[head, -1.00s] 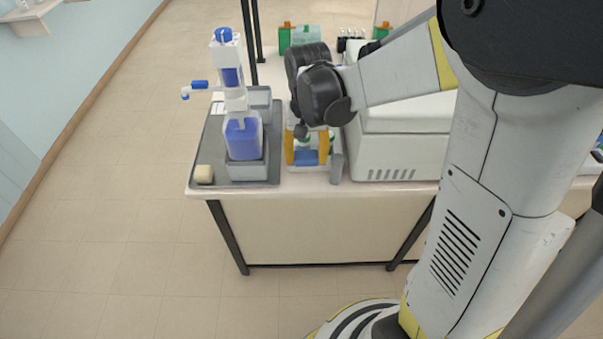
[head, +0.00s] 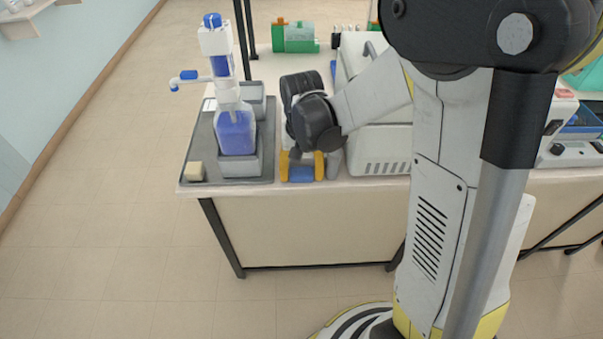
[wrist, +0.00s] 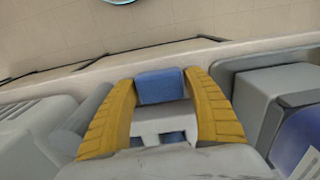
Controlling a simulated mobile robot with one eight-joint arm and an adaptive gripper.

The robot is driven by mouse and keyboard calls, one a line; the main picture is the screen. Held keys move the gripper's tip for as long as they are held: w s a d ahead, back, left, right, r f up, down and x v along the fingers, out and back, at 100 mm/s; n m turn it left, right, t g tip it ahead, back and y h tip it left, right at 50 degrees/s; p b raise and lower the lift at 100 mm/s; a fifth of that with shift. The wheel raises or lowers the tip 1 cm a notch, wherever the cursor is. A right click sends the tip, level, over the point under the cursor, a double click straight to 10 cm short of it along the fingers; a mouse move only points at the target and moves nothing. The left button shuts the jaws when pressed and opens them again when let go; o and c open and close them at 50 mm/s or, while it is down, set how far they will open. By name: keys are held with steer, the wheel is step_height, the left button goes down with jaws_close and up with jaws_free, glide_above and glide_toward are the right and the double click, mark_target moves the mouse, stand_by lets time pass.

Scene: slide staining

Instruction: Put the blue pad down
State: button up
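The blue pad (head: 301,173) is a small blue block low over the front edge of the white bench, between the yellow fingers of my gripper (head: 302,168). In the wrist view the blue pad (wrist: 161,86) fills the gap between the two yellow fingertips (wrist: 161,82), and both seem to touch its sides. My gripper points down, with my dark wrist above it. I cannot tell whether the pad's underside touches the bench top.
Left of my gripper, a grey tray (head: 200,150) holds a blue-liquid bottle (head: 236,132) in a grey holder and a beige block (head: 194,171). A white-grey machine (head: 385,150) stands close on the right. A green box (head: 295,37) lies at the back.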

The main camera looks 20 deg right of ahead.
mark_target(302, 172)
step_height(302, 172, up, 12)
steer(key=f+p, duration=0.1)
steer(key=p, duration=0.4)
steer(key=s+r+n+t, duration=0.3)
steer(key=s+r+t, duration=0.4)
steer(key=s+r, duration=0.3)
steer(key=s, duration=0.2)
steer(key=shift+s+n, duration=0.3)
steer(key=shift+s, duration=0.1)
steer(key=shift+f, duration=0.35)
steer(key=shift+o, duration=0.5)
